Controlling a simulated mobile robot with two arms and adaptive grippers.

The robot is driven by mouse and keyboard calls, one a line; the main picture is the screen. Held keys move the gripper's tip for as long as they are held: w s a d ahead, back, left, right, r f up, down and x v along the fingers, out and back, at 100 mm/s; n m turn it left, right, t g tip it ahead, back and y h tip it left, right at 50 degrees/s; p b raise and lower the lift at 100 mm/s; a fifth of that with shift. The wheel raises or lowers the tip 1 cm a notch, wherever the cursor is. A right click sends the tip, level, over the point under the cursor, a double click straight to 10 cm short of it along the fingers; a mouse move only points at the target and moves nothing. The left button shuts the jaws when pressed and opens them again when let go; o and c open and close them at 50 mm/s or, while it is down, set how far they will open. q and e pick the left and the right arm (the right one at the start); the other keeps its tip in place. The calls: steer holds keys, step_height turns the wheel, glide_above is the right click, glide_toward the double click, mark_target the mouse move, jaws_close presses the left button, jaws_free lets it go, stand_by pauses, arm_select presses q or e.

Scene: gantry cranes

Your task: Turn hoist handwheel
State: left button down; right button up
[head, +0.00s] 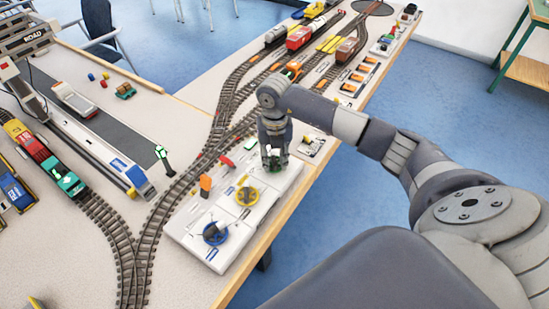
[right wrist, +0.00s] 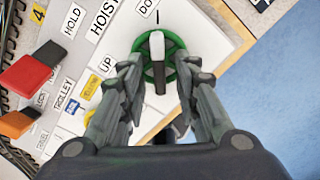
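The hoist handwheel is a green spoked wheel (right wrist: 143,50) with a white-and-dark bar across its middle. It sits on the white control panel (head: 183,239) beside the printed words HOIST, UP and DO, the last cut off. In the head view, only a bit of green shows under my gripper. My right gripper (head: 274,160) points down over the panel's far end. In the right wrist view, its fingers (right wrist: 159,78) are spread either side of the wheel's near part, with a gap between them. I cannot tell whether they touch the rim. My left gripper is not in view.
The panel also carries a yellow wheel (head: 246,196), a blue wheel (head: 213,234), an orange lever (head: 205,183) and a red lever (head: 227,161). Rail tracks (head: 148,235) run left of it. The table's wooden edge (head: 262,243) is close on the right, with open floor beyond.

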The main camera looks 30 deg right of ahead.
jaws_close()
steer(key=shift+n, duration=0.3)
steer(key=n+b, duration=0.1)
steer(key=n, duration=0.1)
steer(key=n+b, duration=0.2)
steer(key=shift+d+f, duration=0.1)
steer(key=shift+d, duration=0.2)
steer(key=shift+d+n+b, duration=0.2)
steer(key=shift+n+b, duration=1.3)
steer(key=shift+n, duration=0.9)
steer(key=shift+r, duration=0.2)
steer(key=shift+w, duration=0.1)
steer(key=shift+o, duration=0.8)
jaws_free()
